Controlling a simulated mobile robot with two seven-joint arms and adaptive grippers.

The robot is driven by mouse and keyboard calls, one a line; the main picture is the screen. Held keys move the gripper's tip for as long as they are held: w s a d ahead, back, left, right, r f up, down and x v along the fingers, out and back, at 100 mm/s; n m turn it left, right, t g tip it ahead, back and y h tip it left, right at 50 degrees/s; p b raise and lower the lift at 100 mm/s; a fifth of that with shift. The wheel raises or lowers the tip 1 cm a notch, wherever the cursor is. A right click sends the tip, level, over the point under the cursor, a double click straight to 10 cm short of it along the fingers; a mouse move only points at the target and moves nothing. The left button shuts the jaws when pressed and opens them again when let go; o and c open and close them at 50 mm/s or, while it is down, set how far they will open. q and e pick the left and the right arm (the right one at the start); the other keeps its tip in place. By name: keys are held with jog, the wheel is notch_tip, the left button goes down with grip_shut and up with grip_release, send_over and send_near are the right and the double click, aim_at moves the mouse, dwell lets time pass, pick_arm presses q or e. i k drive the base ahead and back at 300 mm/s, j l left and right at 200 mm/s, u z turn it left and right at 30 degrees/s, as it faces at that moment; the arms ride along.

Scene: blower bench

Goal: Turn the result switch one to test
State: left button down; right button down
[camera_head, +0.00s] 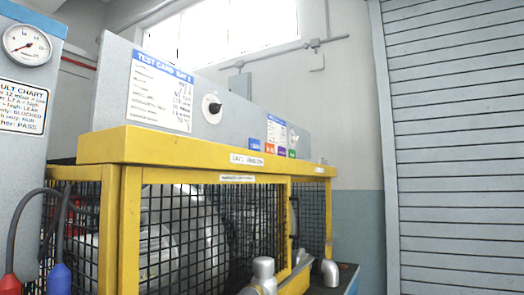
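A rotary switch (212,108) sits on the grey panel, right of the card headed "TEST CARD". It has a dark knob on a round pale plate. Its label is too small to read, so I cannot tell its setting or whether it is result switch one. A second small round fitting (293,138) shows farther right on the panel, too small to make out. Neither of my grippers shows in this view.
A yellow-framed mesh cage (122,210) stands below the panel with machinery inside. A gauge (27,44) and result chart (22,107) are at left, above red (10,284) and blue (60,279) hose ends. Metal posts (263,268) stand in front. A shutter (450,150) is at right.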

aim_at(214, 108)
jog(key=i+l+z, duration=0.35)
jog(key=i+l, duration=0.3)
jog(key=i, duration=0.1)
